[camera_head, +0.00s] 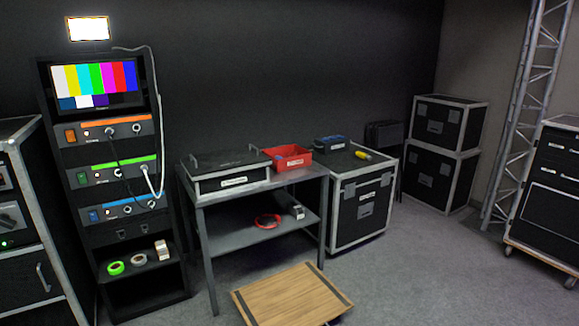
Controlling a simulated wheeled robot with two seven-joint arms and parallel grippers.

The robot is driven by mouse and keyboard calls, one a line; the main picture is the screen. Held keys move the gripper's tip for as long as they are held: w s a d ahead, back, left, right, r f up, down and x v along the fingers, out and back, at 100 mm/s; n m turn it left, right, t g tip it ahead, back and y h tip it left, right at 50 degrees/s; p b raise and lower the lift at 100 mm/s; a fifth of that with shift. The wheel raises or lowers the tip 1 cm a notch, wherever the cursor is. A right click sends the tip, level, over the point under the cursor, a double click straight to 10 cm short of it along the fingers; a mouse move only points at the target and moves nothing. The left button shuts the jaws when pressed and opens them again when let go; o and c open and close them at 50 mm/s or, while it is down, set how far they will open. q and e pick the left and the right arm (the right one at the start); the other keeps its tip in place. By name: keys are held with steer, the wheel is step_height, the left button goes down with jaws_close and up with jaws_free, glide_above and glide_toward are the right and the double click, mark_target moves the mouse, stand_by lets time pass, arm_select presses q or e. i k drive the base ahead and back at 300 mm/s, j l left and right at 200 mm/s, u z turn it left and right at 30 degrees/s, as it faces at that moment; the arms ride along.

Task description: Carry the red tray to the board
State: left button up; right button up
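A red tray (287,163) sits on the right part of the grey table's top (260,185), with a white label on its front. What lies in it is too small to tell. A wooden board (292,296) with dark edge strips lies low in front of the table, close to the floor. Neither of my grippers shows in the head view.
A black case (226,180) fills the table's left top; a red ring (268,221) lies on the lower shelf. A flight case (362,212) stands right of the table, an equipment rack (114,150) left. Carpet (420,275) to the right is clear.

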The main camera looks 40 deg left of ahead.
mark_target(294, 302)
steer(key=i+u, duration=0.15)
steer(key=u, duration=0.85)
steer(key=i+l+u, duration=0.45)
steer(key=l, duration=0.2)
steer(key=i+l+u, duration=0.45)
steer(key=l, duration=0.3)
steer(key=l+u, duration=0.25)
steer(key=l, duration=0.15)
